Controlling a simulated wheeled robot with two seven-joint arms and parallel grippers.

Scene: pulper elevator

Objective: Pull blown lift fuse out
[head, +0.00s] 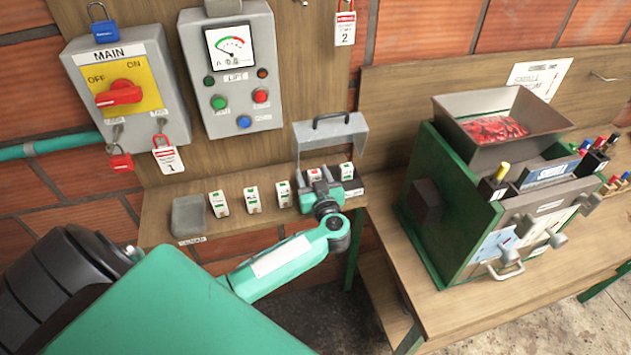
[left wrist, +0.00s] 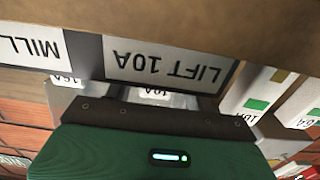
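My left gripper (head: 322,190) reaches in to the fuse holder at the right end of the shelf, under a raised grey cover (head: 330,133). In the left wrist view, the upside-down LIFT 10A label (left wrist: 168,66) is straight ahead of the green gripper body (left wrist: 150,150). A pale piece marked 10A (left wrist: 155,93) shows just over the edge of that body, below the label. Another fuse (head: 347,171) stands right of the gripper in the head view. My right gripper is not in view.
Several white fuses, one being this (head: 252,200), stand along the shelf left of the gripper, beside a grey tray (head: 188,216). The MAIN switch box (head: 130,85) and LIFT meter box (head: 232,70) hang above. A green machine (head: 450,210) stands right.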

